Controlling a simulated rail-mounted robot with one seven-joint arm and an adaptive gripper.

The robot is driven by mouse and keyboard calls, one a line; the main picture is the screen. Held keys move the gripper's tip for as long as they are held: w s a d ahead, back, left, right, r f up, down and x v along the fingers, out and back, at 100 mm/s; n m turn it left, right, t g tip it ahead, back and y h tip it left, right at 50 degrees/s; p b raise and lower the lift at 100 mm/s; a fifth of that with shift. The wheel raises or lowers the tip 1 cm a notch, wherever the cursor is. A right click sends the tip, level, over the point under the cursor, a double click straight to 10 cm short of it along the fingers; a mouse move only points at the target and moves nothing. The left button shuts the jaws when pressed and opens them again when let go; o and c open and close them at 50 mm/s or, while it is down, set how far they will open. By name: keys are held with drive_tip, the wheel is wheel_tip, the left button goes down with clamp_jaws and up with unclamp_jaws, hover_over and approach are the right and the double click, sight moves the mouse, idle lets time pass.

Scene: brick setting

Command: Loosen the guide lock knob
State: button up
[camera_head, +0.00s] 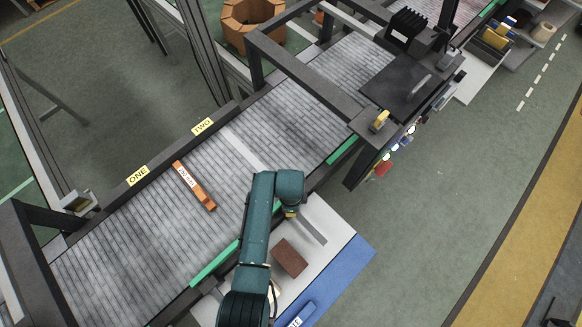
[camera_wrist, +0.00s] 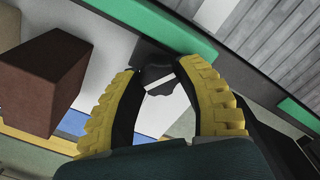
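In the wrist view, a dark lobed knob (camera_wrist: 157,76) sits at the side rail of the conveyor, under a dark bracket. The yellow ribbed fingers of my gripper (camera_wrist: 160,72) stand apart, one on each side of it. Whether the fingertips touch the knob is not clear. In the head view, my teal arm reaches the near conveyor edge and mostly hides my gripper (camera_head: 290,213); the knob is hidden there.
A brown brick (camera_head: 289,257) lies on the pale side table (camera_head: 335,228) right beside my arm; it also shows in the wrist view (camera_wrist: 45,80). Green strips (camera_head: 213,264) line the near rail. A dark frame (camera_head: 300,70) spans the belt farther up.

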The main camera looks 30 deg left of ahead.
drive_tip(key=c, duration=0.4)
drive_tip(key=shift+n, duration=0.4)
drive_tip(key=shift+c, duration=0.2)
drive_tip(key=n+p, duration=0.1)
drive_tip(key=n, duration=0.3)
drive_tip(key=shift+n, duration=0.4)
drive_tip(key=n+p, duration=0.1)
drive_tip(key=n, duration=1)
drive_tip(key=shift+a+f+n, duration=0.1)
drive_tip(key=shift+n, duration=0.3)
drive_tip(key=n, duration=0.5)
drive_tip(key=shift+n+p, duration=0.3)
drive_tip(key=shift+n, duration=0.1)
clamp_jaws()
drive_tip(key=shift+s, duration=0.1)
